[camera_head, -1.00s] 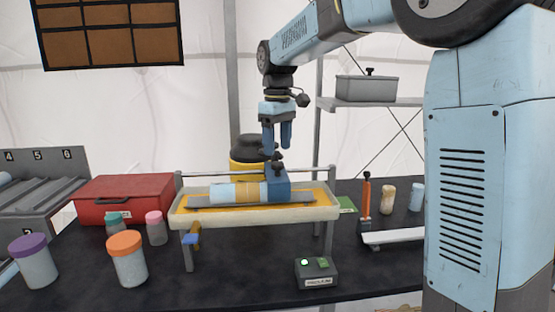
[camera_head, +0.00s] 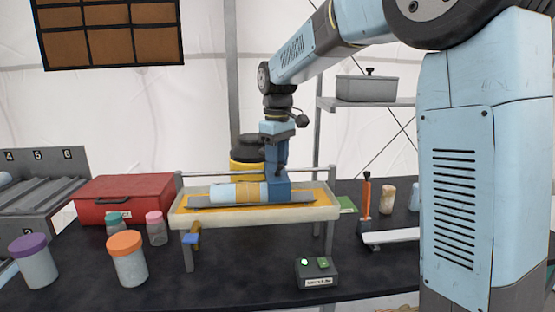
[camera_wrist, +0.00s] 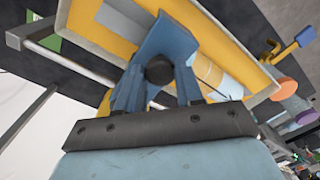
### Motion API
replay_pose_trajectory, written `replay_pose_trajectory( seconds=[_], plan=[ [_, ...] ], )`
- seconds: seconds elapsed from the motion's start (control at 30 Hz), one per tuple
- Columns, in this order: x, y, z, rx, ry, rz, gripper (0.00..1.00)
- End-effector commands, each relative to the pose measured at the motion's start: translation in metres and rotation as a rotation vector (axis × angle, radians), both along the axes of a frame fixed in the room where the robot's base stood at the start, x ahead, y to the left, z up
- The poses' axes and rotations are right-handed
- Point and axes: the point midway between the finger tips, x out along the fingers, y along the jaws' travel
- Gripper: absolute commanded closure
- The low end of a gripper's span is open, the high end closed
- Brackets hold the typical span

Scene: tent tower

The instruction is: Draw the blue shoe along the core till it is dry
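The blue shoe (camera_head: 279,191) sits over the right part of the core (camera_head: 225,191), which lies lengthwise in a long cream tray (camera_head: 250,214) with a yellow inside. The core shows pale blue and tan bands. My gripper (camera_head: 280,166) points straight down at the top of the shoe. In the wrist view the shoe's dark round knob (camera_wrist: 159,70) lies between the two blue fingers of my gripper (camera_wrist: 160,82). Whether the fingers press on the knob is unclear. In the head view the knob is hidden by the fingers.
A rail (camera_head: 220,175) runs behind the tray. A control box (camera_head: 317,273) with a lit lamp and a green button stands in front. Jars with purple (camera_head: 36,264) and orange lids (camera_head: 128,258) and a red case (camera_head: 124,200) are left. An orange-handled tool (camera_head: 366,195) stands right.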

Motion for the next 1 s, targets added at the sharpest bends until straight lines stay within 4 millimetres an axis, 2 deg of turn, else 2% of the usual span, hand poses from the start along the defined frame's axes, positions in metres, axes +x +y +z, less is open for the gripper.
replay_pose_trajectory(
  seconds=[0.03,0.37,0.67,0.9,1.0],
  plan=[
    [0.0,0.0,0.0,0.0,0.0,0.0,0.69],
    [0.0,0.0,0.0,0.0,0.0,0.0,1.0],
    [0.0,0.004,0.0,0.0,-0.001,0.0,1.0],
    [-0.001,0.048,0.0,0.001,-0.001,0.003,1.0],
    [-0.002,0.059,0.0,0.001,-0.001,0.001,1.0]
  ],
)
